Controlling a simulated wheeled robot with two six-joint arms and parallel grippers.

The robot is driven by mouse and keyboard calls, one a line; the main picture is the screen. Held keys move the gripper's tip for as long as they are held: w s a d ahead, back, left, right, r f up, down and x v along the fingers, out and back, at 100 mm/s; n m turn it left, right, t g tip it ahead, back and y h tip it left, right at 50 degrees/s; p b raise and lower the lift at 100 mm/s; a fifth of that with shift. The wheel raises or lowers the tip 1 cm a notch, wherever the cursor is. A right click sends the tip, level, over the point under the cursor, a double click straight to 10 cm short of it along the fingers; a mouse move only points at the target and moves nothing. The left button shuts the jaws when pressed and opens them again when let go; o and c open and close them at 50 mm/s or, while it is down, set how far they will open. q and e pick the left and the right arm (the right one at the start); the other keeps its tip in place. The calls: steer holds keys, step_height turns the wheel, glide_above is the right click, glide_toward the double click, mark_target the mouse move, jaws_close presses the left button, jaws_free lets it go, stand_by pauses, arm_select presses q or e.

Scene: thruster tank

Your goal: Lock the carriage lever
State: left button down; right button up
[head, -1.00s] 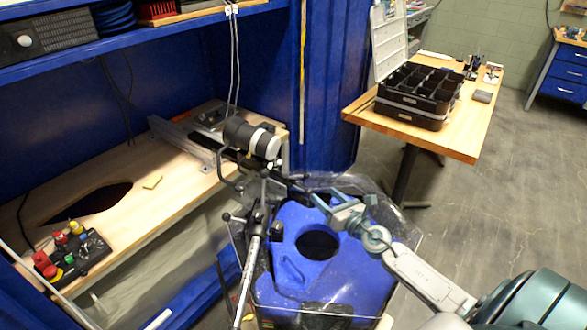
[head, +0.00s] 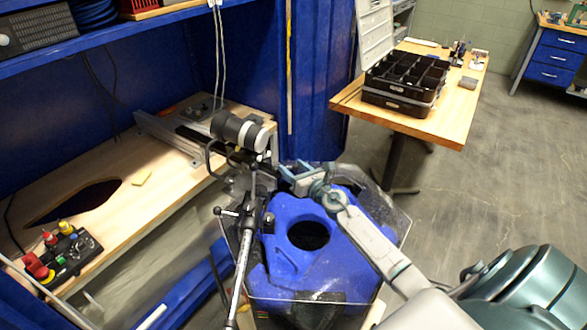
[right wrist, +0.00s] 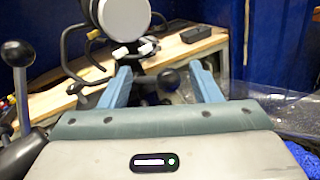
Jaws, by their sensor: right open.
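The carriage with its black and white cylindrical thruster (head: 240,131) sits on a metal rail at the bench edge, above the tank. The fingers also show in the right wrist view (right wrist: 160,76). My left gripper is not in view.
The clear-walled tank with a blue insert (head: 340,240) and round hole lies below my right arm. A metal post with ball-ended handles (head: 246,235) stands at its left. A control box (head: 62,255) is on the bench. A wooden table (head: 440,125) holds black bins.

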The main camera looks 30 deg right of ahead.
steer(key=shift+w, duration=0.1)
steer(key=c, duration=1.2)
jaws_close()
steer(key=shift+s, duration=0.2)
